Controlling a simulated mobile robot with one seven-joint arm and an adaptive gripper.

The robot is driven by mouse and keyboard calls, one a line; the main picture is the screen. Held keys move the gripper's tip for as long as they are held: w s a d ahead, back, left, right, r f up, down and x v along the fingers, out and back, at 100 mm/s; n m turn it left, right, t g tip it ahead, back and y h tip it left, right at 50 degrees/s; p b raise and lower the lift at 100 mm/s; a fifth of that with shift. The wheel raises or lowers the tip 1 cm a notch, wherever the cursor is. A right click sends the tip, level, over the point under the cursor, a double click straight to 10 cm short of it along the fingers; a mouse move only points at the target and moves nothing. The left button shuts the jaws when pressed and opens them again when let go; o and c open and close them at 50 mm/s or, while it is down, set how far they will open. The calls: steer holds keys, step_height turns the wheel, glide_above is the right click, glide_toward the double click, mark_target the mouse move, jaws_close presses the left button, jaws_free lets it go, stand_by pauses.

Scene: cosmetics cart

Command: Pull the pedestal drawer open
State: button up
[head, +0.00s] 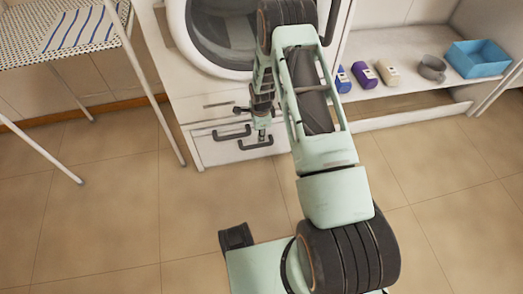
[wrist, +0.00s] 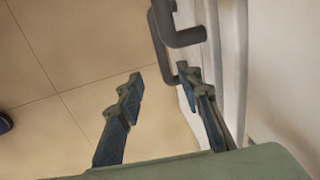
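The white pedestal drawer front (head: 213,152) is low under the round-doored washing machine and looks flush with its surround. A grey handle (wrist: 184,38) is just beyond the fingertips, nearer the right finger. Whether that finger touches a handle I cannot tell.
A white shelf (head: 400,97) at the right holds a blue bottle (head: 343,80), a purple one (head: 364,75), a cream one (head: 387,73), a grey mug (head: 432,68) and a blue bin (head: 478,58). An ironing board (head: 60,30) stands left. Tiled floor (head: 110,220) is clear.

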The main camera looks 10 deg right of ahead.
mark_target(258, 145)
steer(key=f+b, duration=0.1)
steer(key=f, duration=0.2)
steer(key=w+f+b, duration=0.1)
steer(key=f, duration=0.3)
steer(key=w+f+b, duration=0.1)
steer(key=f+b, duration=0.1)
steer(key=f, duration=0.2)
steer(key=shift+w+f, duration=0.1)
steer(key=shift+w, duration=0.05)
steer(key=shift+c, duration=0.2)
jaws_close()
